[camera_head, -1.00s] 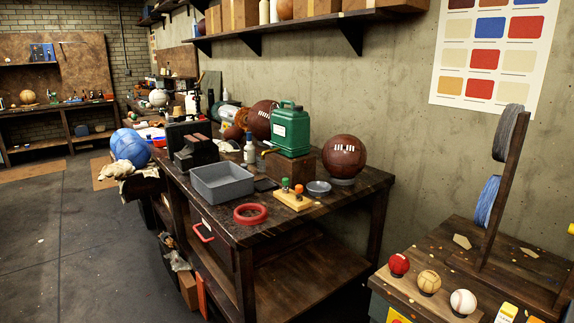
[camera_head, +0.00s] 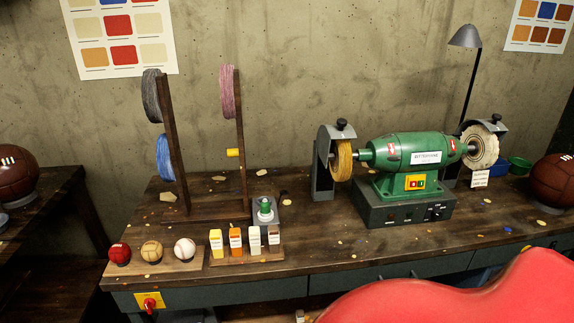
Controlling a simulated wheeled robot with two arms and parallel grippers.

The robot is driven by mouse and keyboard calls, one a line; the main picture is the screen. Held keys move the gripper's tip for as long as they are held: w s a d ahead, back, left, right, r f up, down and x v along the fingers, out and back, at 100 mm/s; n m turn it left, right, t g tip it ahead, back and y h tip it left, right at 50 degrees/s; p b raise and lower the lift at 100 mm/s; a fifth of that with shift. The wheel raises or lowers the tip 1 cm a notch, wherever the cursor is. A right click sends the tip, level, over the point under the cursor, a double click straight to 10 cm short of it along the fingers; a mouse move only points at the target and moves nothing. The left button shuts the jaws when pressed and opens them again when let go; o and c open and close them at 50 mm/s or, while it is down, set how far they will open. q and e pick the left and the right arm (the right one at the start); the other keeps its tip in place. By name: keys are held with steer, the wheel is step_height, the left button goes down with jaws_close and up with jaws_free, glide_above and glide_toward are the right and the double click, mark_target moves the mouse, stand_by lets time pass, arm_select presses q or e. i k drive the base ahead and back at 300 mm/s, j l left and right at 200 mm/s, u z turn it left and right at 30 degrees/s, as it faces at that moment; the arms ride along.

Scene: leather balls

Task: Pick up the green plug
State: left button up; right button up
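No green plug can be made out for certain in the head view. A small green-topped item (camera_head: 265,208) stands on a grey pad at the middle of the workbench, behind the small bottles; it is too small to tell what it is. Neither of my grippers is in view.
The workbench (camera_head: 310,262) holds a green grinder (camera_head: 410,152), a spool rack (camera_head: 241,150), several small bottles (camera_head: 235,240) and three small balls (camera_head: 151,252). A large red shape (camera_head: 470,295) blocks the lower right; I cannot tell whether it is mine.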

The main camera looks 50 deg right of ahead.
mark_target(264, 206)
steer(key=z, duration=1.5)
